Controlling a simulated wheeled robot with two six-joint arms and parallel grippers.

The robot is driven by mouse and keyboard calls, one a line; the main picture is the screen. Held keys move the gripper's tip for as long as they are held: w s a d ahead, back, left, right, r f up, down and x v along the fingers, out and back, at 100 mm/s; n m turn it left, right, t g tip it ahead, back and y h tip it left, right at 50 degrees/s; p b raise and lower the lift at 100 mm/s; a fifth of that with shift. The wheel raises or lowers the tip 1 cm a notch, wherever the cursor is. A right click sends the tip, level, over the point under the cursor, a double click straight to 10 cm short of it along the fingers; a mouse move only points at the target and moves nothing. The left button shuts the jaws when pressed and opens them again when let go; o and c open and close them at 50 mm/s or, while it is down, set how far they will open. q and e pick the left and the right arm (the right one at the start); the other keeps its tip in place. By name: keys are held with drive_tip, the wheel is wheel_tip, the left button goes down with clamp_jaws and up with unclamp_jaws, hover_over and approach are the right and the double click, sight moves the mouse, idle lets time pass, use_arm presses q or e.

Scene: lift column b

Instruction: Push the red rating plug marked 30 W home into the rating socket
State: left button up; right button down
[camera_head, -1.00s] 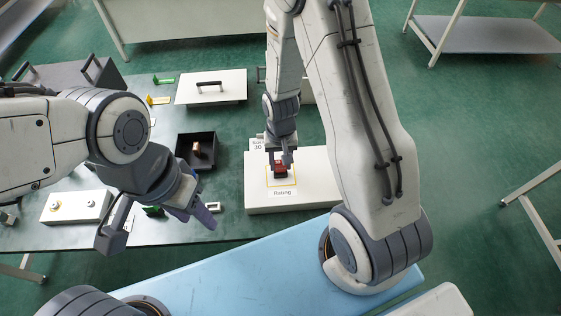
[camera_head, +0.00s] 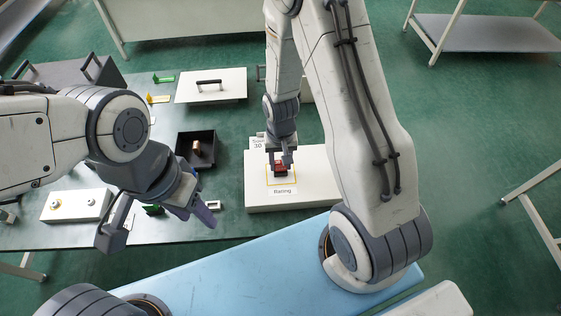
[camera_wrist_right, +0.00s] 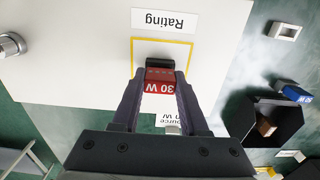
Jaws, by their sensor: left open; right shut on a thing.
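The red rating plug (camera_head: 281,168), marked 30 W, shows upside down in the right wrist view (camera_wrist_right: 160,86). My right gripper (camera_head: 281,162) is shut on it, one finger on each side. The plug is at the yellow-outlined area of the white panel (camera_head: 310,190), above the label "Rating" (camera_head: 282,191). A black block (camera_wrist_right: 160,63) lies right against the plug inside the outline. The fingers and plug hide the socket opening, so I cannot tell how deep the plug sits. My left gripper (camera_head: 156,218) is open and empty, left of the panel.
A black tray (camera_head: 210,160) holds a brownish part. A blue piece (camera_wrist_right: 295,91) shows near the tray in the right wrist view. A white lid (camera_head: 230,95) with a handle lies behind, and a white box (camera_head: 75,216) with round fittings lies left. A light-blue surface (camera_head: 250,270) is in front.

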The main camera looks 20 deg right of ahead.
drive_tip(key=shift+f, duration=0.3)
drive_tip(key=shift+c, duration=1.8)
unclamp_jaws()
wheel_tip(320, 180, up, 10)
drive_tip(key=shift+r, duration=0.25)
